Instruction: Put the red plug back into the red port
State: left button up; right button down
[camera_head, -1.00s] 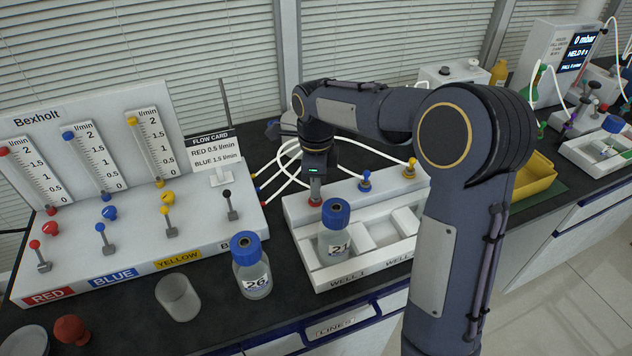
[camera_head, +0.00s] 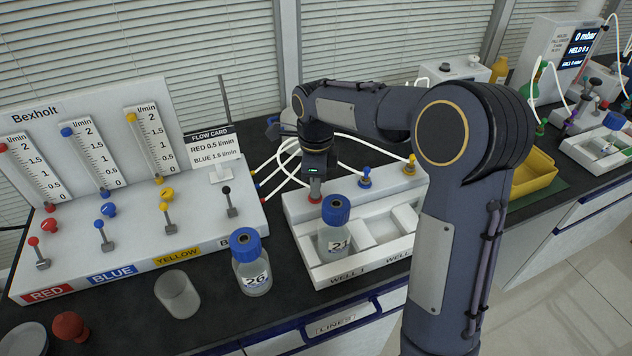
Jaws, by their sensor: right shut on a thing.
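My right gripper (camera_head: 316,178) points down over the back left of the white well rack, above the red port. It is shut on the red plug (camera_head: 315,189), whose lower part shows just below the fingers. The red port (camera_head: 315,198) shows as a red ring directly under the plug. The plug looks upright and in line with the port; I cannot tell how deep it sits. My left gripper is not in view.
The white well rack (camera_head: 300,237) also has a blue plug (camera_head: 365,181) and a yellow plug (camera_head: 410,166). Bottle 21 (camera_head: 335,237) stands in its front well, close to my gripper. Bottle 26 (camera_head: 250,265) and an empty beaker (camera_head: 178,294) stand left. White tubes (camera_head: 290,160) loop behind.

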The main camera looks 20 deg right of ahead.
jog(key=c, duration=1.3)
grip_release()
jog(key=shift+r, duration=0.1)
notch_tip(320, 180, up, 8)
jog(key=shift+f, duration=0.15)
